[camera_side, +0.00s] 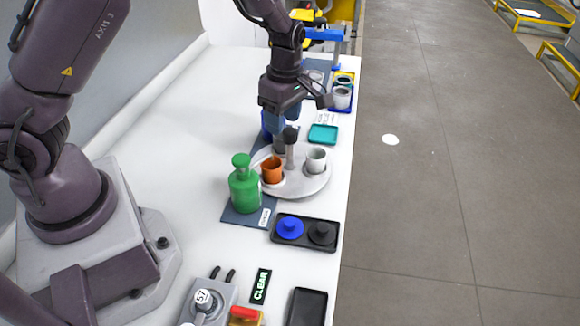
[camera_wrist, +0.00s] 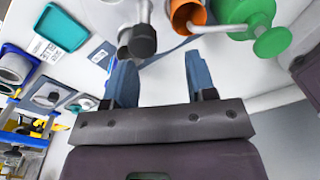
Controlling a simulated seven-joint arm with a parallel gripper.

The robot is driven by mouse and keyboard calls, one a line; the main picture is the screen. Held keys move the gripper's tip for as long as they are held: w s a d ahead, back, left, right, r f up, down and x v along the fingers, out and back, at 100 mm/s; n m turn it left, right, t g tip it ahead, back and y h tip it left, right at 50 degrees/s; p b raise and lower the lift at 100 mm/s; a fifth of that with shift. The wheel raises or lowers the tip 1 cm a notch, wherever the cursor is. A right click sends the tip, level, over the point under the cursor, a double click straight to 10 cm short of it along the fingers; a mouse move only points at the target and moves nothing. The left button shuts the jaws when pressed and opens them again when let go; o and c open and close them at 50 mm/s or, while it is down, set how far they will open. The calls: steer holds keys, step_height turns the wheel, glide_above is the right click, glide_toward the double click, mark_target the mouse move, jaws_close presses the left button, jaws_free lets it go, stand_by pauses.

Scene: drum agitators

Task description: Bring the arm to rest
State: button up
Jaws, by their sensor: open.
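My gripper (camera_side: 281,124) hangs pointing down over the far side of a round grey turntable (camera_side: 312,187). It also shows in the wrist view (camera_wrist: 160,82), where its two blue fingers are apart with only pale table surface between them. An orange cup (camera_side: 271,170) and a white cup (camera_side: 316,159) sit on the turntable around a central post (camera_side: 290,151) with a dark knob. The post and the orange cup (camera_wrist: 188,16) show at the top of the wrist view, beyond the fingers. The exact gap from fingertips to post is hard to tell.
A green bottle (camera_side: 244,190) stands left of the turntable. A black tray (camera_side: 279,242) holds a blue and a black knobbed disc. A teal tray (camera_side: 323,134) lies behind. A grey device and an empty black tray (camera_side: 307,308) are in front.

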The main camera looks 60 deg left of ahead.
steer(key=s+d+r+m+t, duration=0.2)
steer(key=s+r+m+t, duration=0.1)
steer(key=s+r+m, duration=0.7)
steer(key=s+d+r+m+t, duration=0.2)
steer(key=s+r+m+t, duration=0.1)
steer(key=s+r+m, duration=0.6)
step_height(320, 180, up, 2)
steer(key=m, duration=0.3)
steer(key=shift+s+d+r, duration=0.15)
steer(key=shift+s+r, duration=0.1)
steer(key=shift+s, duration=0.15)
